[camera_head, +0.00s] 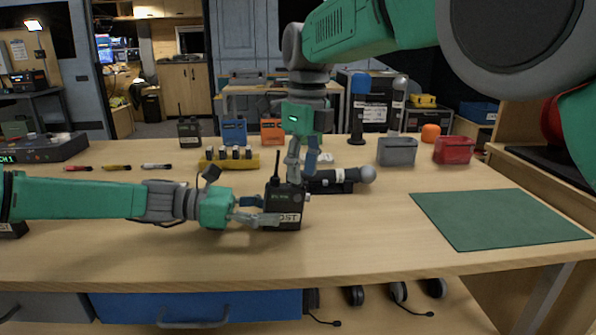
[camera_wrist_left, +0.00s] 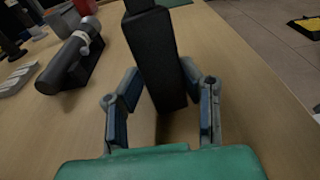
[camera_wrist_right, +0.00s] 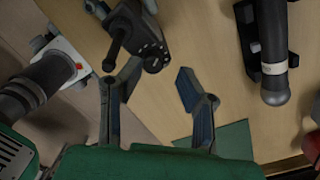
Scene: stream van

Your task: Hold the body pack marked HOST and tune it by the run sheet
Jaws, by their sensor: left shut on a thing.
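The body pack (camera_head: 284,207) is a black box with a stub antenna, a small green display and a white label, partly covered, reading "OST". My left gripper (camera_head: 262,211) is shut on it from the left, and it stands upright at or just above the tabletop. In the left wrist view the black pack (camera_wrist_left: 160,62) is between the fingers. My right gripper (camera_head: 303,165) points down just above and behind the pack. In the right wrist view its fingers (camera_wrist_right: 159,78) are apart and empty, beside the pack's top with antenna and knobs (camera_wrist_right: 142,38). I cannot identify the run sheet.
A microphone lies in a black cradle (camera_head: 330,184) just right of the pack. A yellow battery block (camera_head: 229,163), another radio pack (camera_head: 189,133) and grey and red pouches (camera_head: 397,151) stand behind. A green mat (camera_head: 498,218) lies empty at right. The front of the table is clear.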

